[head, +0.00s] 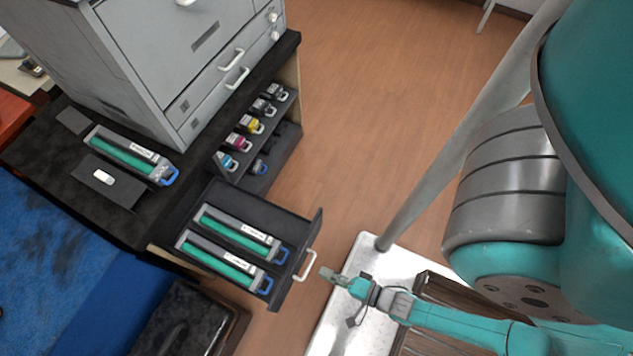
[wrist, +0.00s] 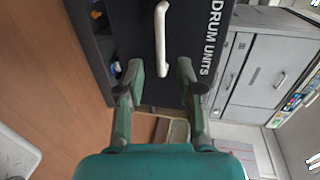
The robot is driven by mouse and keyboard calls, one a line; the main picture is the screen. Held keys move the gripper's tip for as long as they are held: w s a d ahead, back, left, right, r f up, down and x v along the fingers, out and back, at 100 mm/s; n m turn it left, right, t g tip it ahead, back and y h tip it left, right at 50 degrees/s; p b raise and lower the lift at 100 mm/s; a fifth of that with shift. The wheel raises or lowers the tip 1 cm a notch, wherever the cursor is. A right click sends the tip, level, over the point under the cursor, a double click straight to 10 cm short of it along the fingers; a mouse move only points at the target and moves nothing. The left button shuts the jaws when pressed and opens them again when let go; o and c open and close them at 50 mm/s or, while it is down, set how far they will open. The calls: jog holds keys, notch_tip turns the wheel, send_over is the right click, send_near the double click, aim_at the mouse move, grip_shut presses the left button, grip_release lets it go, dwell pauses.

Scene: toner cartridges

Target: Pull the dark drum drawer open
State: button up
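The dark drum drawer (head: 316,232) stands pulled out from the black cabinet. Two green-and-grey drum units (head: 238,232) (head: 222,263) with blue ends lie inside it. A white bar handle (head: 307,266) is on its front. In the wrist view the drawer's dark front (wrist: 190,25) carries the words "DRUM UNITS", and the white handle (wrist: 161,38) runs up and down the picture. My gripper (head: 328,273) is just in front of the handle. In the wrist view its two fingers (wrist: 159,78) are apart, with the handle between and beyond their tips. It holds nothing.
A shelf with several toner cartridges (head: 250,125) is behind the drawer. A grey printer (head: 150,60) and another drum unit (head: 130,155) stand on the black cabinet top (head: 40,150). A dark box (head: 185,325) sits below left. Wooden floor (head: 370,90) is clear beyond the drawer.

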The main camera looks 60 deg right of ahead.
jog(key=v, duration=0.6)
jog(key=shift+s, duration=0.25)
jog(key=shift+r, duration=0.2)
jog(key=w+r+n, duration=0.2)
jog(key=r+n, duration=0.7)
jog(key=r, duration=0.5)
jog(key=w+r+n, duration=0.3)
jog(key=r+n, duration=0.6)
jog(key=r, duration=0.6)
jog(key=shift+r+g, duration=0.25)
jog(key=shift+g, duration=0.15)
jog(key=shift+d, duration=0.1)
